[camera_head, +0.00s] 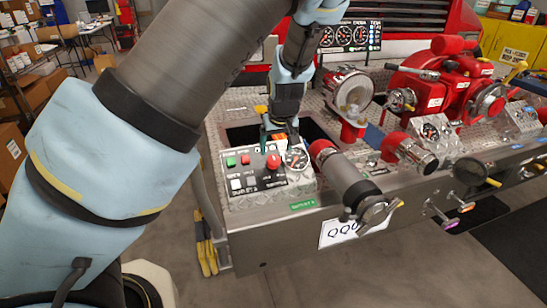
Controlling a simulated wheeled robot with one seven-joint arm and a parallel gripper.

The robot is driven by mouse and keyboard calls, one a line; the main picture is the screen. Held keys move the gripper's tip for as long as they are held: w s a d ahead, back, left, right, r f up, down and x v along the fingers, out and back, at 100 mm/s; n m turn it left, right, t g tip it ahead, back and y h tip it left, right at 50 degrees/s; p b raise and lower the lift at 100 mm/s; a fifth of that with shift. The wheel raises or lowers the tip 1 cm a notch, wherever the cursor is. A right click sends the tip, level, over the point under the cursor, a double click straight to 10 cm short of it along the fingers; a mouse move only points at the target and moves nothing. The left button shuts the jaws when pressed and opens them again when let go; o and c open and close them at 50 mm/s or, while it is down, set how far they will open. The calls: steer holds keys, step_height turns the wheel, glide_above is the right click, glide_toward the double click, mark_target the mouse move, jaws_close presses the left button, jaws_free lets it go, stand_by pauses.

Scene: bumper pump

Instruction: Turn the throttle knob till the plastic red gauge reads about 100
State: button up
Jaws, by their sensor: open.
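A control panel (262,188) sits on the front left of the metal bumper deck. A red round knob (273,161) stands on it, and I take it for the throttle knob. A round gauge (296,158) with a light face is just right of the knob. Its needle and numbers are too small to read. My gripper (279,142) is open, pointing down just above and behind the red knob. I cannot tell whether a finger touches the knob or the panel.
A green button (231,161) and small switches share the panel. A grey nozzle with a red collar (322,150) lies close on its right. A red pump (447,80) fills the right of the deck.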

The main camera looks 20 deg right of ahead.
mark_target(274, 160)
steer(key=x, duration=0.7)
steer(key=shift+c, duration=0.4)
steer(key=shift+a, duration=0.1)
jaws_close()
steer(key=n+b, duration=0.1)
steer(key=n, duration=0.3)
steer(key=shift+h, duration=0.3)
steer(key=shift+o, duration=0.4)
jaws_free()
steer(key=shift+r, duration=0.1)
steer(key=v, duration=1)
steer(key=shift+s+r+p, duration=0.25)
steer(key=shift+s+p, duration=0.05)
steer(key=shift+p, duration=0.1)
